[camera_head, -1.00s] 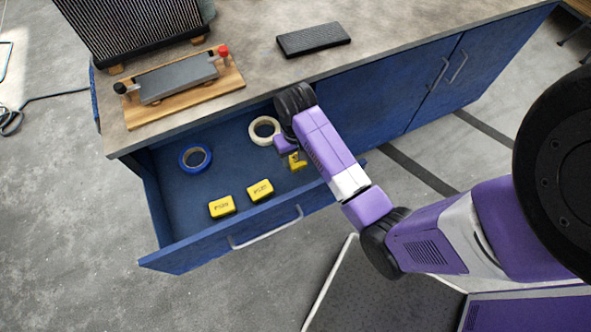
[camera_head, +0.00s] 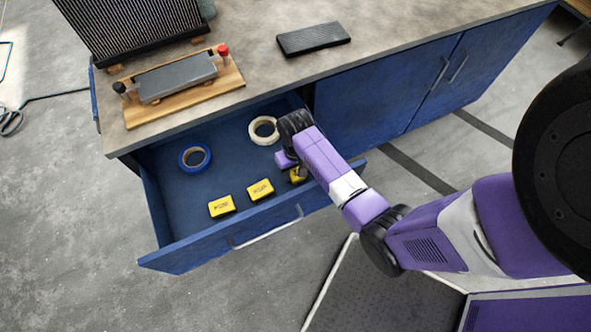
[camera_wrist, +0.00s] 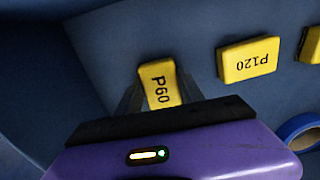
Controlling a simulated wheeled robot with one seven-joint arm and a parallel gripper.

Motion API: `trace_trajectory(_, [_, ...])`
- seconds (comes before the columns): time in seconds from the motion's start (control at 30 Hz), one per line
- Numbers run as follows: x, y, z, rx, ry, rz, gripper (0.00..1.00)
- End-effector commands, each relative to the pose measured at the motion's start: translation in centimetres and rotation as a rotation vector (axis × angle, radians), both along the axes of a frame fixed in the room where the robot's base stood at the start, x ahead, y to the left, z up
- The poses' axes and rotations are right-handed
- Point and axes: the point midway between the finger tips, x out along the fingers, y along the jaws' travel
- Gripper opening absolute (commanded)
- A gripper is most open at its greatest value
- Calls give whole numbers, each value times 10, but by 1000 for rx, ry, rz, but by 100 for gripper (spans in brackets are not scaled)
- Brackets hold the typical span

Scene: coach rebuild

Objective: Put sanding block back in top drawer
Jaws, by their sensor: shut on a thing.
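The yellow sanding block marked P60 (camera_wrist: 160,84) is between the fingers of my gripper (camera_wrist: 155,95), which is shut on it. In the head view the same block (camera_head: 298,175) is partly hidden by my gripper (camera_head: 293,166). It is inside the open blue top drawer (camera_head: 220,168), near the drawer's right end. I cannot tell whether it touches the drawer floor. Two more yellow blocks lie in the drawer to its left in the head view: a middle one (camera_head: 260,190), and a left one (camera_head: 221,206). The wrist view shows one marked P120 (camera_wrist: 248,60).
A blue tape roll (camera_head: 195,158) and a cream tape roll (camera_head: 264,130) lie in the drawer. The worktop (camera_head: 245,50) above holds a sharpening stone on a wooden board (camera_head: 185,88) and a black ribbed block (camera_head: 313,39). The drawer's middle floor is clear.

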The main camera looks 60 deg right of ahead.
Motion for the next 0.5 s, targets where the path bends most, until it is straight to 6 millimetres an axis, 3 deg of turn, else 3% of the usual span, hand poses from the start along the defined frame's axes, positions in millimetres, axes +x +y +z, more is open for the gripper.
trace_trajectory(0.07, [0,0,-3,0,0,0,7])
trace_trajectory(0.1, [0,0,-3,0,0,0,47])
trace_trajectory(0.2, [0,0,-3,0,0,0,67])
trace_trajectory(0.5, [0,0,-2,0,0,0,67])
